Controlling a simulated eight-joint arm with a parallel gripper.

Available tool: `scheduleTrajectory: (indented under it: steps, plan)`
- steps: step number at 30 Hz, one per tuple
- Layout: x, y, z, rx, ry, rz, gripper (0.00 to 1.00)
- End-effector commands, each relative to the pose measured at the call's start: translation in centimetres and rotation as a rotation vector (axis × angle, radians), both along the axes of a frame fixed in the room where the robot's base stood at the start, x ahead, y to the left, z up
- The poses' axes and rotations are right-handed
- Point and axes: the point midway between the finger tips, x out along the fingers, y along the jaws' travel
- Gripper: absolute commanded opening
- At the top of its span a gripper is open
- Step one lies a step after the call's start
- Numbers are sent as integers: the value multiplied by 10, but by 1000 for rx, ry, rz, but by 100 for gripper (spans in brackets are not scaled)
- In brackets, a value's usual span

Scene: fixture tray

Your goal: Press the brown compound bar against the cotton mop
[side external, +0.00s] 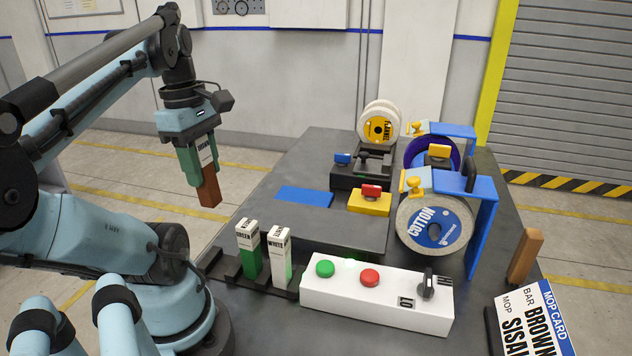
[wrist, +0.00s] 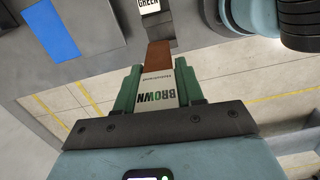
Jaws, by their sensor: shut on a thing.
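My gripper (side external: 200,150) is shut on the brown compound bar (side external: 208,190), which hangs pointing down at the left, in the air. The bar's white sleeve reads BROWN in the wrist view (wrist: 155,92), between the green fingers, with its brown end sticking out. The cotton mop (side external: 435,228) is a pale round wheel with a blue COTTON label, at the right of the bench under a blue guard. The bar is well apart from the mop, far to its left.
Green and white bars (side external: 249,250) stand in a rack at the front. A white control box (side external: 375,298) has green and red buttons and a knob. A flannel wheel (side external: 380,122) stands behind. A card (side external: 540,325) reads BROWN and SISAL. A wooden block (side external: 525,256) stands at right.

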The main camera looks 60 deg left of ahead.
Motion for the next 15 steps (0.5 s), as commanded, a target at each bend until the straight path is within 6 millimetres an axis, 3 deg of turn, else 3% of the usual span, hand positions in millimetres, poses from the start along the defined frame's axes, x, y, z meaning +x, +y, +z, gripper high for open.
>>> scheduleTrajectory:
  steps: [6, 15]
  plan:
    - [2, -1, 52, -58, -46, 2, 1]
    - [11, -5, 99, -110, -78, -2, 1]
